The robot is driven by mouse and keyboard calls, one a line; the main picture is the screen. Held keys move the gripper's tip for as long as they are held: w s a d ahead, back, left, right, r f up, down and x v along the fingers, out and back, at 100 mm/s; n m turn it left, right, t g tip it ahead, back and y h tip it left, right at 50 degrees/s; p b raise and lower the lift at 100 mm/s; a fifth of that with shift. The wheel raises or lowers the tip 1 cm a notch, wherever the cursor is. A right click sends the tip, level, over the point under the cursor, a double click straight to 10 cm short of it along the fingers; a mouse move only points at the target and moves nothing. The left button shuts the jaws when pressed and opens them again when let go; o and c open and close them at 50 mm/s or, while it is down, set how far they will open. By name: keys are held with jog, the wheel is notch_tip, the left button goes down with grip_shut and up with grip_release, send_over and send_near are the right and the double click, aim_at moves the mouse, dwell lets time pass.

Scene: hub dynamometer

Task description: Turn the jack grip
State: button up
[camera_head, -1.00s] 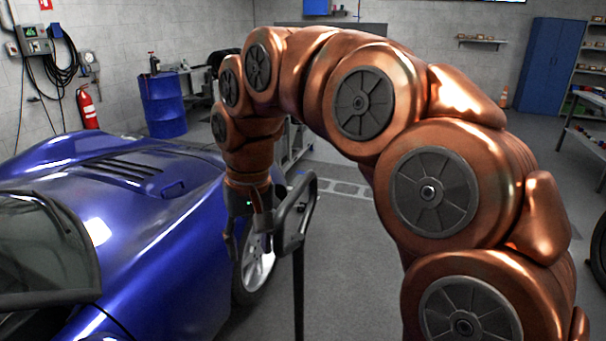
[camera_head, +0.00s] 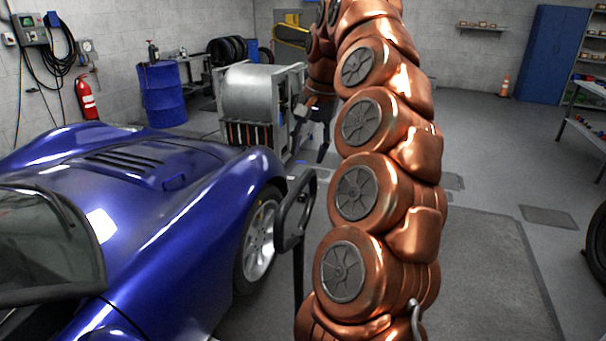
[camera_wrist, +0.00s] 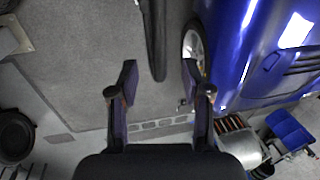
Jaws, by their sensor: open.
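The jack grip is a black loop-shaped handle (camera_head: 295,212) on an upright dark post, standing beside the blue car's wheel in the head view. My gripper (camera_head: 312,150) points down farther back and a little right of the grip, apart from it in that picture. In the wrist view, my gripper (camera_wrist: 160,73) is open with nothing held between its fingers. A dark bar (camera_wrist: 156,38), likely the jack handle, comes down from the top edge and ends near the gap between the fingertips. I cannot tell its depth there.
The blue car (camera_head: 150,215) fills the left side. A grey metal machine (camera_head: 262,100) stands behind it, near my gripper. A blue drum (camera_head: 162,95) is against the back wall. The floor (camera_head: 480,260) to the right of my arm is mostly clear.

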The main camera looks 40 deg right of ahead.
aim_at(302, 179)
jog(key=shift+w+f+b, duration=0.2)
jog(key=shift+f+b, duration=1.05)
jog(key=shift+f, duration=0.2)
jog(key=shift+w+a+f+p, duration=0.15)
jog(key=shift+f+p, duration=0.15)
jog(key=shift+f, duration=0.5)
jog(key=shift+w+a+f+p, duration=0.15)
jog(key=shift+f+p, duration=0.1)
jog(key=shift+f, duration=0.5)
jog(key=shift+w+f+p, duration=0.15)
jog(key=shift+f+p, duration=0.15)
jog(key=shift+f, duration=0.5)
grip_shut()
